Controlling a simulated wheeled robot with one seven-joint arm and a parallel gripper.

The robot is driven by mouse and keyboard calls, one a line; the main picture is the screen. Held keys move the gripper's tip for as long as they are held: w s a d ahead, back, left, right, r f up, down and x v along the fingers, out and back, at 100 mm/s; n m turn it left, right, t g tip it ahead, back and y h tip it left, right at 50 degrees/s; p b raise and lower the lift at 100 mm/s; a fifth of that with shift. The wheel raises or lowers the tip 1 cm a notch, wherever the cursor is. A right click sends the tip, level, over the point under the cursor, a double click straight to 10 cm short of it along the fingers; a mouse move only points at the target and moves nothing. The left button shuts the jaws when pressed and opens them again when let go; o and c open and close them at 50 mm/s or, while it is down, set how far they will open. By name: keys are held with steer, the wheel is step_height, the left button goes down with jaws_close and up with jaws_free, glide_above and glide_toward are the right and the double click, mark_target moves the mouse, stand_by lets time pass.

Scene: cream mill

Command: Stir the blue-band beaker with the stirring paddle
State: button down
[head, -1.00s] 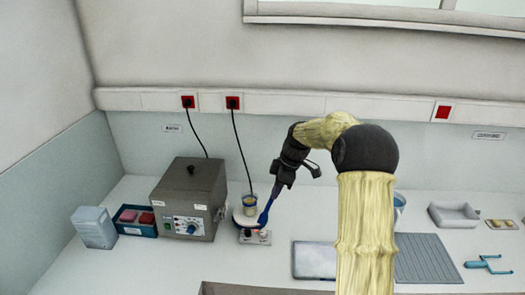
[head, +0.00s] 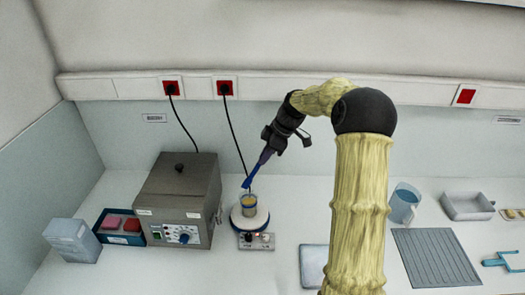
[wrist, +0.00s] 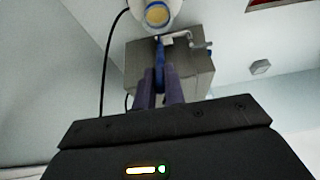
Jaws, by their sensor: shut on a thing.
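My gripper (head: 267,154) is shut on the blue stirring paddle (head: 250,180), with its purple fingers (wrist: 159,88) on either side of the handle in the wrist view. The paddle slants down to the left, its lower end close above the rim of the beaker in the head view. The beaker (head: 249,201) has a blue band and yellowish contents, and stands upright on a round white hotplate (head: 236,219). In the wrist view the paddle (wrist: 159,62) points toward the beaker (wrist: 157,14) at the top edge. I cannot tell whether the tip is inside the rim.
A grey box with a dial (head: 178,205) stands just left of the hotplate. A blue tray with red and pink items (head: 120,238) and a pale container (head: 72,240) are further left. A jug (head: 404,203), a ribbed mat (head: 432,257) and a shallow tray (head: 468,206) are right.

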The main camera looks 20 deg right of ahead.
mark_target(247, 183)
steer(key=shift+s+r, duration=0.1)
steer(key=shift+s, duration=0.1)
steer(key=shift+w+f, duration=0.25)
steer(key=shift+f, duration=0.15)
step_height(247, 183, down, 10)
steer(key=b, duration=0.7)
steer(key=shift+s, duration=0.2)
stand_by(0.3)
stand_by(0.4)
